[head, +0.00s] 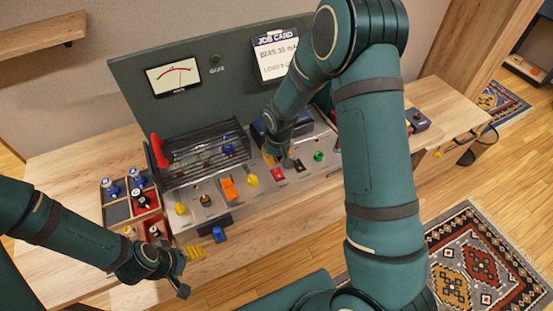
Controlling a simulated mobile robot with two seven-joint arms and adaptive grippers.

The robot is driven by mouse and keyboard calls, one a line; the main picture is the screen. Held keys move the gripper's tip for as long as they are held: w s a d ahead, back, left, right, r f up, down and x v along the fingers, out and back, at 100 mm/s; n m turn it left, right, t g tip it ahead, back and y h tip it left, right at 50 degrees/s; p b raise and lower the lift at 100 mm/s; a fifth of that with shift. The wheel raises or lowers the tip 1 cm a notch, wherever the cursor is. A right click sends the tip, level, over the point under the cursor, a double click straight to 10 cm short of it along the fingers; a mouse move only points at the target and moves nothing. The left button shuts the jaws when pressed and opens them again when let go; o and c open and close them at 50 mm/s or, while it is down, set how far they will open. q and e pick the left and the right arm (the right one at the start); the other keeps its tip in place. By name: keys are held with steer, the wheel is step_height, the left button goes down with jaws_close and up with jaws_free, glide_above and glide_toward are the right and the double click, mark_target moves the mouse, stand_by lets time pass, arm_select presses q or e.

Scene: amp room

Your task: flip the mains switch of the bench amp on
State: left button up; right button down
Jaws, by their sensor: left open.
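The bench amp is a grey chassis (238,207) with a dark green back panel (225,88) on the wooden bench. My left gripper (188,272) is open at the bench's front edge, away from the switches.
A divided tray (117,212) holds blue and dark parts. A blue part (219,234) and a yellow part (194,253) lie in front. Bare bench (60,180) is at left.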

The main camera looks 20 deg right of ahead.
arm_select(q)
steer(key=shift+w+a+r+p, duration=0.1)
steer(key=shift+w+r+p, duration=0.05)
steer(key=shift+r+p, duration=0.4)
steer(key=shift+w+a+r+p, duration=0.1)
steer(key=shift+r+p, duration=0.2)
steer(key=shift+r, duration=0.4)
arm_select(e)
step_height(320, 180, up, 12)
steer(key=w, duration=0.1)
steer(key=shift+w+r, duration=0.2)
